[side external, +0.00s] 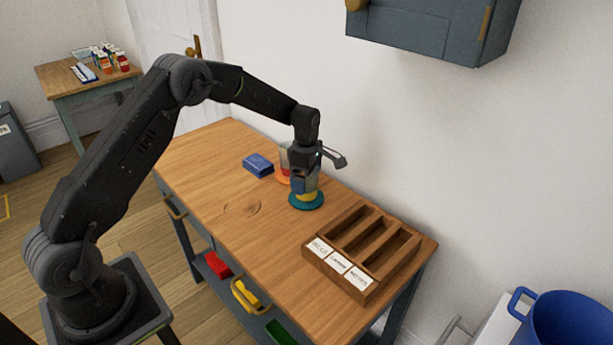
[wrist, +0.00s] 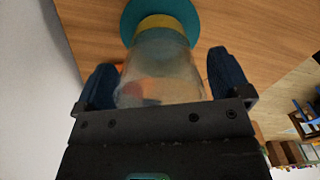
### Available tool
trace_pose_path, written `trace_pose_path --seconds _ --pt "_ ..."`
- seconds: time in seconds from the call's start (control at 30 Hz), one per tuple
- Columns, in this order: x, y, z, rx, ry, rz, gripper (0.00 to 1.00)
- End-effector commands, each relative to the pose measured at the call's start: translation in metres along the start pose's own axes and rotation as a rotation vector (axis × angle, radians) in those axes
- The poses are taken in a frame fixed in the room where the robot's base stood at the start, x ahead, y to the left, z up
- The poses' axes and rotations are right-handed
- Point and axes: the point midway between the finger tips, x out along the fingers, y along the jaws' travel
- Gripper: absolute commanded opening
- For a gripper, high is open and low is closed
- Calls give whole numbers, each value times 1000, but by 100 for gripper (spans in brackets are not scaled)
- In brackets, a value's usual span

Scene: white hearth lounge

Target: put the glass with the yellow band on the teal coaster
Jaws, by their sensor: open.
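The glass with the yellow band (side external: 308,188) stands upright on the teal coaster (side external: 306,205), near the wall side of the wooden table. In the wrist view the clear glass (wrist: 162,72) shows its yellow band low down, over the teal coaster (wrist: 188,14). My gripper (side external: 307,177) is around the upper part of the glass from above. In the wrist view its two dark blue fingers (wrist: 164,78) stand apart on either side of the glass, with gaps visible. The far side of the glass and its contact with the coaster are partly hidden.
A second glass with a red band (side external: 285,168) stands on an orange coaster (side external: 282,179) just behind. A blue box (side external: 258,165) lies to the left. A wooden tray with compartments (side external: 316,254) is at the right. The table's left front is clear.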

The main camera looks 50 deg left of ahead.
Motion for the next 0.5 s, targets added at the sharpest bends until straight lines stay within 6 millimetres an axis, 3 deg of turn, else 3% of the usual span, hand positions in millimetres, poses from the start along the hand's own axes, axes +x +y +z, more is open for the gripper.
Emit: trace_pose_path --seconds 0.27,0.5 --pt "-10 1 0 0 -1 3 96" --pt "-57 1 0 0 -1 6 96"
